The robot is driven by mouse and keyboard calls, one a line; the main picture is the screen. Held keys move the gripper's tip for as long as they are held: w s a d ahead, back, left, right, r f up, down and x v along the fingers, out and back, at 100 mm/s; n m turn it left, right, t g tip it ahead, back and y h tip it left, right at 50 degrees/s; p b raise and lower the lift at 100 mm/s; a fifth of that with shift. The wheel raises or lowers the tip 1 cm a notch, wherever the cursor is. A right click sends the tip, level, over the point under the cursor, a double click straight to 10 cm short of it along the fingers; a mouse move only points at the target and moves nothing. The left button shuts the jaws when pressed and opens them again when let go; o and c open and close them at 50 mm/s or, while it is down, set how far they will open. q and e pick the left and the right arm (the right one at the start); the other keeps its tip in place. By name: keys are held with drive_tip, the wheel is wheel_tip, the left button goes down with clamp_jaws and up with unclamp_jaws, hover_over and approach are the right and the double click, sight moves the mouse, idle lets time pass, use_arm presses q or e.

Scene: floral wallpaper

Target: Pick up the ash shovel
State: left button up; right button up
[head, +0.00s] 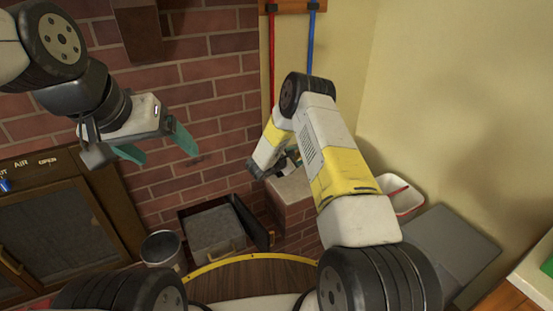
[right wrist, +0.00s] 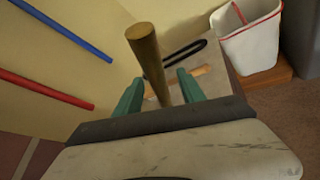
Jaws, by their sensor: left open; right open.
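My left gripper (head: 157,147) is open and empty in the head view, in front of the brick wall and well away from the ledge. My right gripper (right wrist: 160,92) is open in the right wrist view, over the ledge. A brown rod-like handle (right wrist: 146,52) rises between or just beyond its two teal fingers; I cannot tell whether they touch it. I cannot tell whether this is the ash shovel's handle, as its lower end is hidden. A black elongated thing (right wrist: 186,52) and a light wooden stick (right wrist: 192,74) show behind it. My right arm hides most of this in the head view.
The brick ledge (head: 292,190) stands by the wall. Red (head: 271,60) and blue (head: 312,45) poles hang above it. A white bin (head: 407,203) is right of it. An open grey box (head: 213,232) and a metal bucket (head: 161,249) stand left.

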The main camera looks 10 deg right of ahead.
drive_tip(key=shift+c, duration=0.5)
clamp_jaws()
idle(0.8)
